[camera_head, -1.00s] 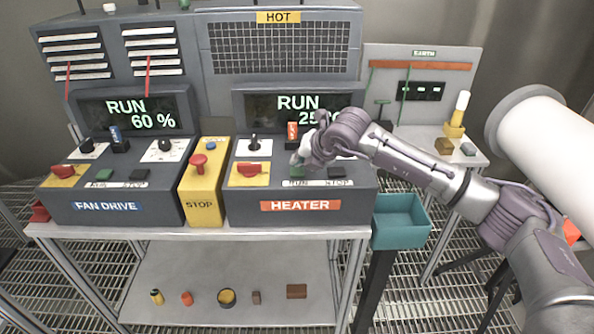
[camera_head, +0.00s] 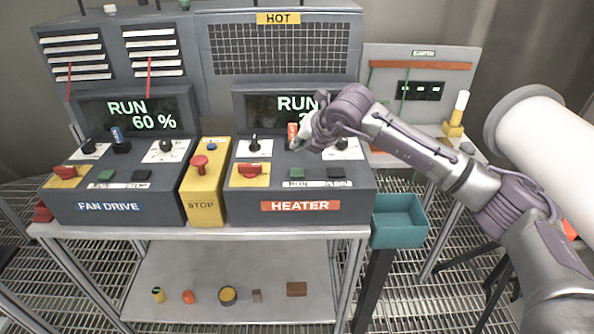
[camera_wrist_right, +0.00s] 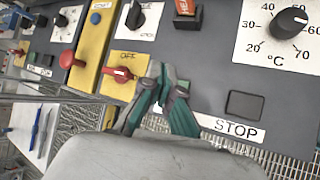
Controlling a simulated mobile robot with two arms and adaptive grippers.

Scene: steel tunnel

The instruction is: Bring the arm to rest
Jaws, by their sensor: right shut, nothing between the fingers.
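My right gripper (camera_head: 300,141) is above the heater panel (camera_head: 300,205), just in front of the heater display (camera_head: 290,103). In the right wrist view its fingers (camera_wrist_right: 163,88) are closed together and empty, over the panel between the red switch (camera_wrist_right: 122,73) and the black stop button (camera_wrist_right: 244,105). The green button (camera_head: 297,174) on the heater panel is clear of the gripper in the head view. The arm covers part of the display, which reads RUN. My left gripper is not in view.
The fan drive panel (camera_head: 108,207) and the yellow stop box (camera_head: 203,208) stand to the left. A teal bin (camera_head: 398,240) hangs at the table's right edge. A back board (camera_head: 420,60) with a yellow-based white part (camera_head: 458,115) is at right. Several small parts lie on the lower shelf (camera_head: 240,312).

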